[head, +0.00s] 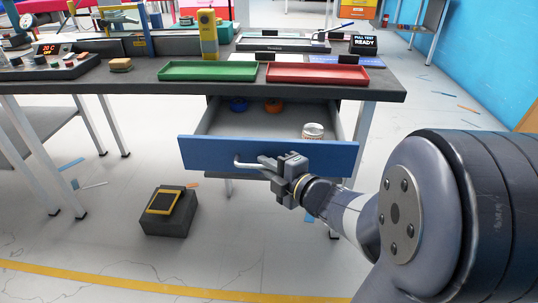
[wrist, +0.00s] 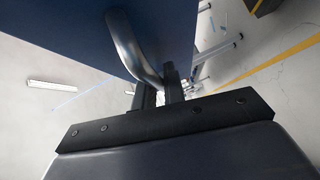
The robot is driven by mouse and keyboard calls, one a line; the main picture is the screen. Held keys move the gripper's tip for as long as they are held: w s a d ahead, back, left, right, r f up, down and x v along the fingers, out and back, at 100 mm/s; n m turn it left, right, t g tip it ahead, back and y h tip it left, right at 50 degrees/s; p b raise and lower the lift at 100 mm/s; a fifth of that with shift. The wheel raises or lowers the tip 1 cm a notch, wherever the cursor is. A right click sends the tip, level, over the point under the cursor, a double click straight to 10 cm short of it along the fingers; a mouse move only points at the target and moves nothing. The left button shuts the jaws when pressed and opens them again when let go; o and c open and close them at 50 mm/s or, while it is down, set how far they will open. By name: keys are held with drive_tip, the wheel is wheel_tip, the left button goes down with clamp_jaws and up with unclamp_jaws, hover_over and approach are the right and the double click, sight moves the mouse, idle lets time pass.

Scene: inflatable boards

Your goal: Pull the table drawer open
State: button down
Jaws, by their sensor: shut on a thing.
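The table drawer (head: 330,155) has a blue front and stands pulled out from under the dark table top (head: 140,86). Its inside shows a blue roll (head: 238,105), an orange roll (head: 273,106) and a white jar-like item (head: 313,131). A silver bar handle (head: 247,164) is fixed to the drawer front. My gripper (head: 268,163) is shut on the handle, at its right part. In the wrist view the curved handle (wrist: 130,45) runs down from the blue front to the gripper fingers (wrist: 158,92).
A green tray (head: 208,71) and a red tray (head: 318,75) lie on the table top above the drawer. A dark block (head: 170,222) with a yellow-edged top stands on the floor at left. The floor in front of the drawer is mostly clear.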

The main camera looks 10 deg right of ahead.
drive_tip(key=shift+s+a, duration=0.25)
drive_tip(key=shift+s, duration=0.55)
drive_tip(key=shift+s+a, duration=0.25)
drive_tip(key=shift+s, duration=0.55)
drive_tip(key=c, duration=1.8)
unclamp_jaws()
drive_tip(key=shift+o, duration=0.2)
drive_tip(key=shift+d, duration=0.1)
drive_tip(key=p+v, duration=0.3)
drive_tip(key=v, duration=0.7)
drive_tip(key=shift+s, duration=0.35)
drive_tip(key=shift+d, duration=0.1)
drive_tip(key=shift+w, duration=0.1)
drive_tip(key=b+x, duration=0.3)
drive_tip(key=x, duration=0.7)
drive_tip(key=shift+w+a, duration=0.2)
drive_tip(key=shift+w, duration=0.1)
